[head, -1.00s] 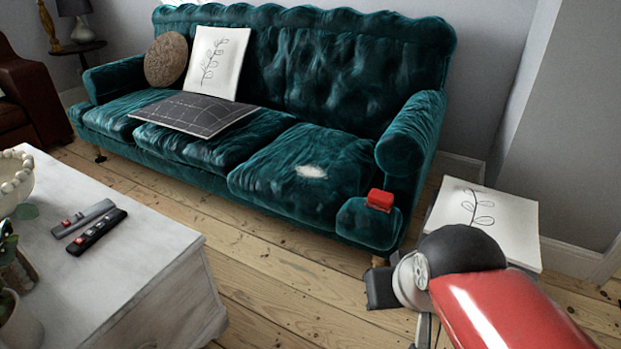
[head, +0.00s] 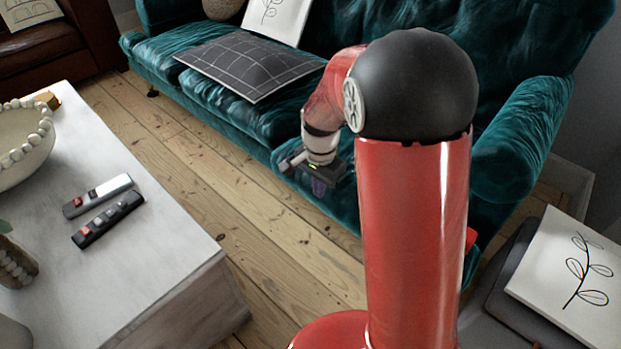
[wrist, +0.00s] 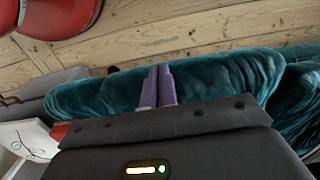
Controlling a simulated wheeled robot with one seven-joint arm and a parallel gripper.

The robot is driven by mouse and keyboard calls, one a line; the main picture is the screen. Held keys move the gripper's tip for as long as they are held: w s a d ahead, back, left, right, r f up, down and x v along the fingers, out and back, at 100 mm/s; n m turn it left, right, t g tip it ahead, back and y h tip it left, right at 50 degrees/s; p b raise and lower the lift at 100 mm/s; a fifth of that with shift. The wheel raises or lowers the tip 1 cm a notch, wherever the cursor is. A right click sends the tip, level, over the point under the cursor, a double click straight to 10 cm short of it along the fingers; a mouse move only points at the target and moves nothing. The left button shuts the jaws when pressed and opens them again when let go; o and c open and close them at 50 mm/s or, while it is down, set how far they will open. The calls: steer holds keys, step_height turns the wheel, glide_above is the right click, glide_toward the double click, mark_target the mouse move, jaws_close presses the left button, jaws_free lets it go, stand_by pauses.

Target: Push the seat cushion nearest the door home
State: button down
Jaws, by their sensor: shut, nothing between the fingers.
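The teal sofa's right-hand seat cushion (head: 288,147) is largely hidden behind my red arm in the head view. Its front edge also shows in the wrist view (wrist: 215,80). My gripper (head: 318,188) points down at the front of this cushion, shut and empty. In the wrist view its purple fingers (wrist: 157,86) lie together across the teal fabric; I cannot tell whether they touch it. The middle seat cushion (head: 255,118) carries a dark checked cushion (head: 250,68). No door is in view.
A white coffee table (head: 165,235) with two remotes (head: 105,220) and a beaded bowl (head: 22,145) stands left. A leaf-print white cushion (head: 575,270) lies at right, beside the sofa arm (head: 525,125). Bare floorboards (head: 200,150) run between table and sofa.

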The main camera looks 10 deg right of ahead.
mark_target(345, 183)
steer(key=w+d+f, duration=0.3)
steer(key=f, duration=0.7)
steer(key=shift+f, duration=0.35)
steer(key=w+d, duration=0.1)
steer(key=d, duration=0.1)
steer(key=w+d, duration=0.4)
steer(key=shift+d+r+b, duration=0.1)
steer(key=shift+d+b, duration=0.2)
steer(key=shift+s+a, duration=0.1)
